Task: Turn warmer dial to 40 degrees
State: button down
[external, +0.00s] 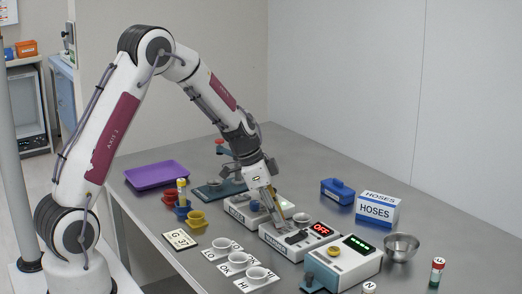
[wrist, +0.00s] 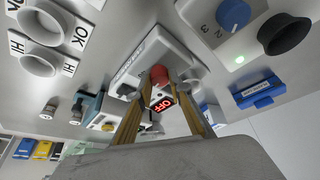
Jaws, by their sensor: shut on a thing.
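The white box with a red OFF display (external: 321,229) stands in the middle of a row of devices. Its top carries a red dial (wrist: 160,75), seen between my fingers in the wrist view. My gripper (external: 277,213) reaches down to the box and is shut on the red dial. The gripper hides the dial in the external view. The OFF display also shows in the wrist view (wrist: 162,104), between the fingers.
A device with a blue dial (wrist: 233,14) and green light stands behind. One with a yellow knob (external: 333,251) and green display stands in front. A steel bowl (external: 401,246), HOSES box (external: 377,209), cups on cards (external: 237,258) and a purple tray (external: 155,176) surround them.

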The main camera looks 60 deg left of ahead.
jog(key=m+g, duration=0.1)
jog(key=m, duration=0.2)
jog(key=shift+a+f+m+h, duration=0.1)
jog(key=shift+a+m+h, duration=0.05)
jog(key=shift+m+h, duration=0.2)
jog(key=shift+w+m+g+h, duration=0.1)
jog(key=shift+m+g+h, duration=0.45)
jog(key=shift+m, duration=1.3)
jog(key=shift+g, duration=0.25)
jog(key=c, duration=1.8)
grip_release()
jog(key=shift+c, duration=0.2)
jog(key=n+t, duration=0.1)
jog(key=n, duration=0.1)
jog(key=n+y, duration=0.1)
jog(key=n, duration=0.1)
jog(key=shift+n+t, duration=0.3)
jog(key=shift+t, duration=0.1)
jog(key=shift+d+n+t+y, duration=0.1)
jog(key=shift+n+t+y, duration=0.3)
jog(key=shift+n, duration=0.9)
jog(key=shift+d+n+t+y, duration=0.15)
jog(key=shift+n+y, duration=0.35)
jog(key=shift+n, duration=0.8)
